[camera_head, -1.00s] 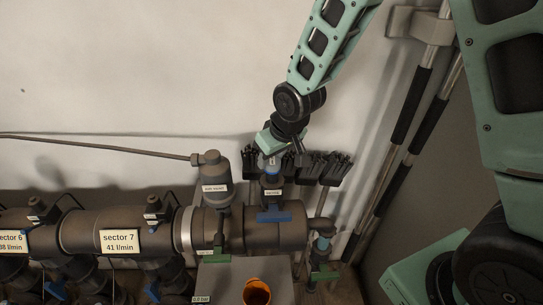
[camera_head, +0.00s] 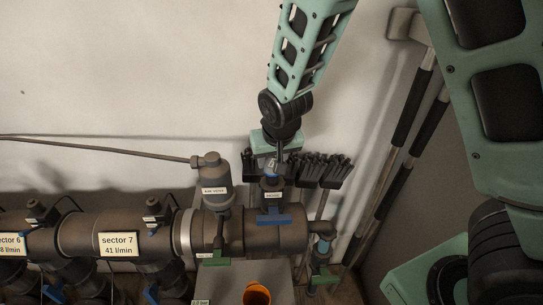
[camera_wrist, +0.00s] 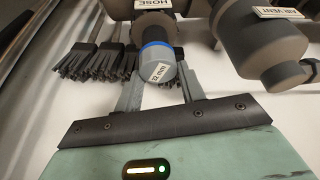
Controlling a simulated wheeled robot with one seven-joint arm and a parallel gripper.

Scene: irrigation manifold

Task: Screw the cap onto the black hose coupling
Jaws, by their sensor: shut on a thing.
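The black hose coupling (camera_wrist: 152,26) points out of the manifold under a HOSE label. It also shows in the head view (camera_head: 272,184), upright above a blue valve handle (camera_head: 273,218). A grey cap (camera_wrist: 160,70) with a small size label sits in line with the coupling's end. A blue ring (camera_wrist: 157,48) shows between cap and coupling; I cannot tell how far the cap is threaded on. My gripper (camera_wrist: 160,86) is shut on the cap, a finger on each side. In the head view my gripper (camera_head: 274,158) is above the coupling and hides part of the cap.
A dark air vent (camera_head: 215,185) stands close left of the coupling. An orange cup (camera_head: 257,294) is below, in front of the pipe. Long-handled tools (camera_head: 408,115) lean at the right.

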